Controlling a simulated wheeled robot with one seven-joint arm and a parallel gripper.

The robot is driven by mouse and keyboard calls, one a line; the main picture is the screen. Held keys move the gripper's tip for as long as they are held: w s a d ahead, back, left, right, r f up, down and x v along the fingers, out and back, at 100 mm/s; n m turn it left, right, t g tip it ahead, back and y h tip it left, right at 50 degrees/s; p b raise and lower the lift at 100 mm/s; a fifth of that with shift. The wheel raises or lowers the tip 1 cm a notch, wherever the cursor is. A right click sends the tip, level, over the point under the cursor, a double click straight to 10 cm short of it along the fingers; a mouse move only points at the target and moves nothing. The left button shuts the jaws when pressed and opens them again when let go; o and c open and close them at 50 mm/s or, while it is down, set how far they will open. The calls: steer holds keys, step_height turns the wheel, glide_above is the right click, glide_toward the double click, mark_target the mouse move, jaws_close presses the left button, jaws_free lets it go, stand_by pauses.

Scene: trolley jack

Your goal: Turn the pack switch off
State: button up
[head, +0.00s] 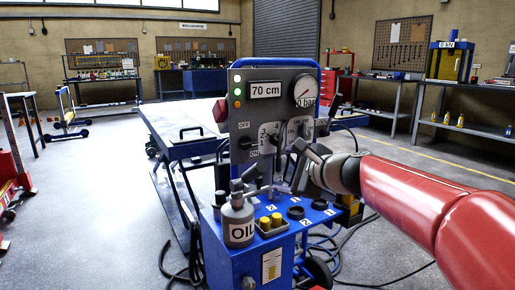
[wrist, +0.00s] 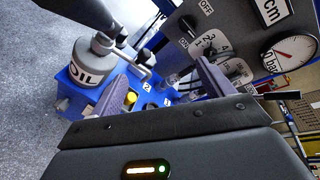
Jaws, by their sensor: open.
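The grey control panel (head: 262,112) stands upright on a blue cart. A dark rotary switch (head: 247,143) sits at its left side, with an OFF label (head: 243,125) above and an ON label (head: 254,153) below. It also shows in the wrist view (wrist: 188,27) near the top; I cannot tell which label it points to. My gripper (head: 298,152) is in front of the panel, right of and a little lower than the switch. In the wrist view my gripper (wrist: 160,85) has its fingers spread with nothing held, apart from the switch. The arm hides part of the panel's lower right.
A grey OIL bottle (head: 238,220), yellow-capped parts (head: 270,222) and numbered black sockets (head: 296,212) stand on the cart's deck below the gripper. Numbered dials (wrist: 212,42) and a gauge (head: 306,90) are right of the switch. Hoses lie on the floor.

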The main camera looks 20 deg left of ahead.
mark_target(250, 144)
steer(key=w+a+m+t+p, duration=0.1)
steer(key=w+a+m, duration=0.3)
steer(key=w+a, duration=0.1)
steer(key=w+a+m+t+y+p, duration=0.1)
steer(key=w+a+m, duration=0.3)
steer(key=w+a, duration=0.1)
steer(key=w+a+f+m+y+p, duration=0.1)
steer(key=w+a+m, duration=0.3)
steer(key=w, duration=0.3)
steer(key=shift+a+t, duration=0.4)
steer(key=shift+a, duration=0.25)
steer(key=shift+w+a+f+p, duration=0.1)
steer(key=shift+w+a+p, duration=0.2)
steer(key=shift+a+p, duration=0.15)
steer(key=shift+d, duration=0.1)
steer(key=c, duration=1)
